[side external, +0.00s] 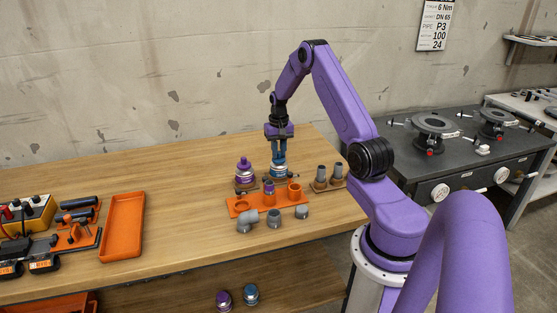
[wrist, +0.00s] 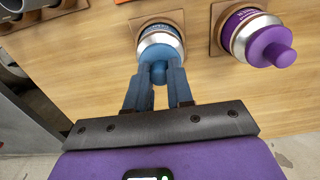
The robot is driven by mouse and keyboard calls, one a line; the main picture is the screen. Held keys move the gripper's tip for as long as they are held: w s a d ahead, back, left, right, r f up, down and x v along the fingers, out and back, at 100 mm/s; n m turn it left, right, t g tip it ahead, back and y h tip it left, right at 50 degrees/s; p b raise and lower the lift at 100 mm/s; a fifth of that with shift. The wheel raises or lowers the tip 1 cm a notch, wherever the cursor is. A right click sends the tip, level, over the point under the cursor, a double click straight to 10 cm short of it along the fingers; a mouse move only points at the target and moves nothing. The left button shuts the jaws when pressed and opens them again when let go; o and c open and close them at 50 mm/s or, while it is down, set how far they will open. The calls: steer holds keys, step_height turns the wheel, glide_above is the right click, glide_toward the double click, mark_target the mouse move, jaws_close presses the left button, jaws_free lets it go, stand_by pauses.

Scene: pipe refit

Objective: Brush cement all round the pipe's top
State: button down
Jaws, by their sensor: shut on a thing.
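My gripper (side external: 279,158) points down over the blue-labelled can (side external: 278,171). In the wrist view, my gripper (wrist: 159,76) is shut on the blue knob of that can's lid (wrist: 158,73). The can (wrist: 160,42) stands upright on a brown holder, and its lid appears to be on it. A purple can (side external: 244,172) with a purple knob stands to its left in the side view; it also shows in the wrist view (wrist: 257,38). A short pipe with a purple top (side external: 269,187) stands in the orange rack (side external: 238,209). Any brush is hidden.
Two grey cylinders (side external: 321,172) stand in brown holders at the right. Grey fittings (side external: 274,217) lie in front of the rack. An empty orange tray (side external: 123,225) and tools (side external: 78,217) are at the left. The table between the tray and rack is clear.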

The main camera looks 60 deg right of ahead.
steer(key=shift+r, duration=0.1)
steer(key=shift+r, duration=4.1)
step_height(320, 180, up, 2)
steer(key=shift+a, duration=0.1)
